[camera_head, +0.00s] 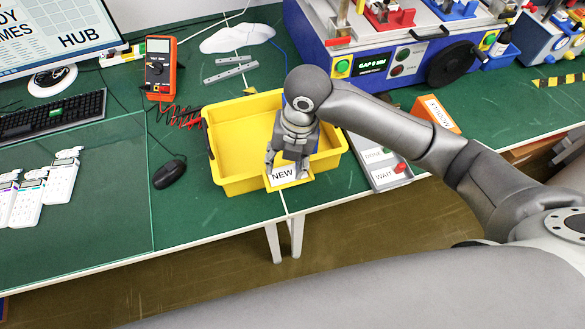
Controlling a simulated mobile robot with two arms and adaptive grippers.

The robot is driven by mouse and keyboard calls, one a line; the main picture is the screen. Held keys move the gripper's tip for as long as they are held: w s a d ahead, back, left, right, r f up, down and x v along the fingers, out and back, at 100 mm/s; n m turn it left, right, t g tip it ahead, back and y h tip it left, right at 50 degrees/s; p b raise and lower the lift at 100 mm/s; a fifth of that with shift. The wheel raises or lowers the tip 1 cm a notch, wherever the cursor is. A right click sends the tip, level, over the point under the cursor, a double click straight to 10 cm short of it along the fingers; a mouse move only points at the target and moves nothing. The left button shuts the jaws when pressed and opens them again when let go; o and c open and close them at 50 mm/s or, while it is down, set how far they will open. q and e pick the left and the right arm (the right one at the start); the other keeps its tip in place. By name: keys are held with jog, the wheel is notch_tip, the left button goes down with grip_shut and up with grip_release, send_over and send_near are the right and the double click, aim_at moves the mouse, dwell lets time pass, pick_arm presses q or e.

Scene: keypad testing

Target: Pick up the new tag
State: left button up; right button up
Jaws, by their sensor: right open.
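The new tag (282,176), a white card marked "NEW" with a yellow border, is at the front edge of the yellow bin (228,189). My right gripper (287,172) points down over it, with one finger near each side of the card. The fingers are apart. Whether they touch the tag cannot be told. The gripper and wrist cover part of the bin's inside and the tag's upper edge. My left gripper is not in view.
A grey tray with "DONE" and "WAIT" labels (384,176) lies right of the bin. A black mouse (169,174), orange multimeter (160,67) and keyboard (50,114) are left. A blue machine (320,62) stands behind. The table's front edge is close to the tag.

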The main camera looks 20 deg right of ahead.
aim_at(287, 170)
jog(key=w+d+r+n+h, duration=0.2)
jog(key=d+r+n, duration=0.2)
jog(key=d, duration=0.1)
jog(key=shift+n+g, duration=0.3)
jog(key=f, duration=0.5)
jog(key=shift+s+a+f+p, duration=0.1)
jog(key=shift+a+f+p, duration=0.15)
jog(key=shift+p, duration=0.15)
jog(key=shift+w+a+f+p, duration=0.15)
jog(key=shift+f+p, duration=0.15)
jog(key=shift+f, duration=0.65)
jog(key=shift+w+d+f+p, duration=0.1)
jog(key=shift+w+f+p, duration=0.15)
jog(key=shift+f, duration=0.65)
jog(key=shift+w+a+f+p, duration=0.1)
jog(key=shift+f+p, duration=0.2)
jog(key=shift+f, duration=0.65)
jog(key=c, duration=0.9)
